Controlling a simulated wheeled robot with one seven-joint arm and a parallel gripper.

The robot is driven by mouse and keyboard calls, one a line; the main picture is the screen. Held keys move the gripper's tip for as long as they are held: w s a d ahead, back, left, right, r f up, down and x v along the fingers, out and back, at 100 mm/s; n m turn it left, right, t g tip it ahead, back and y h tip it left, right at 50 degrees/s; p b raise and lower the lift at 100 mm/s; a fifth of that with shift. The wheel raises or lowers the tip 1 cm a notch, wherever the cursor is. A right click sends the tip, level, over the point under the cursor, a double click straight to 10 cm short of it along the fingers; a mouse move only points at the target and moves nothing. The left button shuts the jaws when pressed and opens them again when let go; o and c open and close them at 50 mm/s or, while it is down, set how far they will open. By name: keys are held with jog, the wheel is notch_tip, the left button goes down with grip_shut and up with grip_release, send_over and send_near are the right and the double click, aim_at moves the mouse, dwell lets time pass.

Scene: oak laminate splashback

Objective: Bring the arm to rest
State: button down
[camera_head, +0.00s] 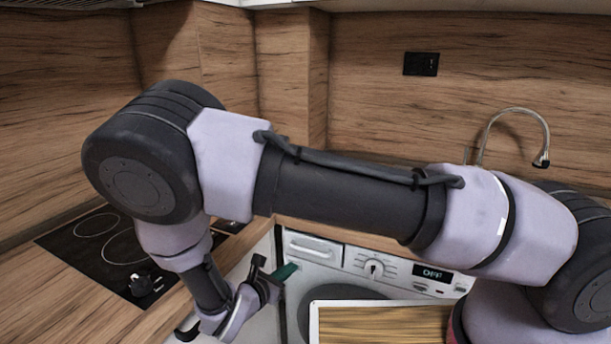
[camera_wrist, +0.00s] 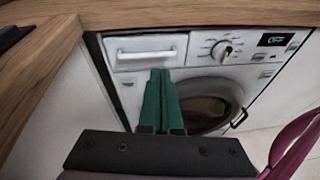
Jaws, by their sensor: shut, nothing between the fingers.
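My arm stretches across the head view from the lower right to the upper left, then bends down at the elbow. My gripper (camera_head: 287,272) hangs at the lower middle left, in front of the white washing machine (camera_head: 330,256). In the wrist view, its green fingers (camera_wrist: 160,100) are together with nothing between them, and they point at the machine's front, below the drawer handle. I cannot tell the exact gap between the fingertips and the machine.
A black cooktop (camera_head: 105,246) lies in the wooden counter (camera_head: 55,290) at left. The counter edge (camera_wrist: 50,50) is close at left in the wrist view. A wooden-topped board (camera_head: 385,325) with a pale rim is at bottom centre. A curved tap (camera_head: 517,112) stands at right.

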jog(key=w+d+r+m+g+y, duration=0.1)
jog(key=w+d+r+m+g, duration=0.1)
jog(key=d+r+m+g, duration=0.7)
jog(key=w+d+r+m+g+y, duration=0.25)
jog(key=d+r+m, duration=0.7)
jog(key=r, duration=0.65)
jog(key=s+d+r+m+t+y, duration=0.2)
jog(key=s+d+r+m, duration=0.2)
jog(key=r, duration=0.3)
jog(key=s+d+r+m+t+y, duration=0.2)
jog(key=s+d+r+m, duration=0.1)
jog(key=r, duration=0.4)
jog(key=s+d+r+m+t+y, duration=0.2)
jog(key=s+d+r+m, duration=0.2)
jog(key=r+m, duration=0.2)
jog(key=shift+s+d+r+m, duration=0.3)
jog(key=shift+d+r+m, duration=0.1)
jog(key=shift+m, duration=0.45)
